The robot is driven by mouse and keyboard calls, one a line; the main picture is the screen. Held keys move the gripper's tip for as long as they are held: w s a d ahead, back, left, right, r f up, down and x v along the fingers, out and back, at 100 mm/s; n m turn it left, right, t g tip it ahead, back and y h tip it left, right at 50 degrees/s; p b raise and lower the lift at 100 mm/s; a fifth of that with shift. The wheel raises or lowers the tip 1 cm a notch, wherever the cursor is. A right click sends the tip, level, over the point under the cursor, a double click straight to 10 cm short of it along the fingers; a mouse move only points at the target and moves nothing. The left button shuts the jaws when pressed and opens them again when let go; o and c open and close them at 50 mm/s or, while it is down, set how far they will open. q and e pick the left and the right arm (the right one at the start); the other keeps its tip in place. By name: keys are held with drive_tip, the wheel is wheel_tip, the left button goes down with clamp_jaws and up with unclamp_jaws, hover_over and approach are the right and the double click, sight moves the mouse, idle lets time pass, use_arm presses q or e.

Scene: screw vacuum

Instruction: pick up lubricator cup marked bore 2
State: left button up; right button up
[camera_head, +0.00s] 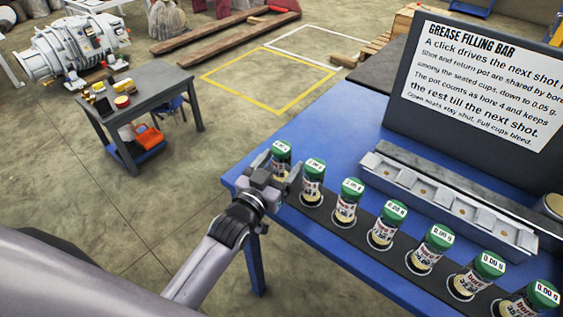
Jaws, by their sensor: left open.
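Several lubricator cups with green lids and white weight tags stand upright in a row on a dark strip (354,224) on the blue table. The bore numbers on their labels are too small to read surely, so I cannot tell which is bore 2. My left gripper (280,171) is open at the far left cup (282,152), with its fingers at either side of that cup's lower part as seen here. The gripper hides part of this cup, and I cannot tell if they touch. The second cup (313,180) stands just right of the fingers. My right gripper is not in view.
A grey tray with compartments (445,205) lies behind the cups. A sign headed "Grease filling bar" (485,85) stands at the back right. The blue table (330,130) is clear at its back left. A small grey table (150,90) holds small items.

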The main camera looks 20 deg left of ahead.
use_arm(q)
drive_tip(key=shift+w+d, duration=0.1)
drive_tip(key=shift+w, duration=0.3)
drive_tip(key=c, duration=1.1)
drive_tip(key=shift+r, duration=0.1)
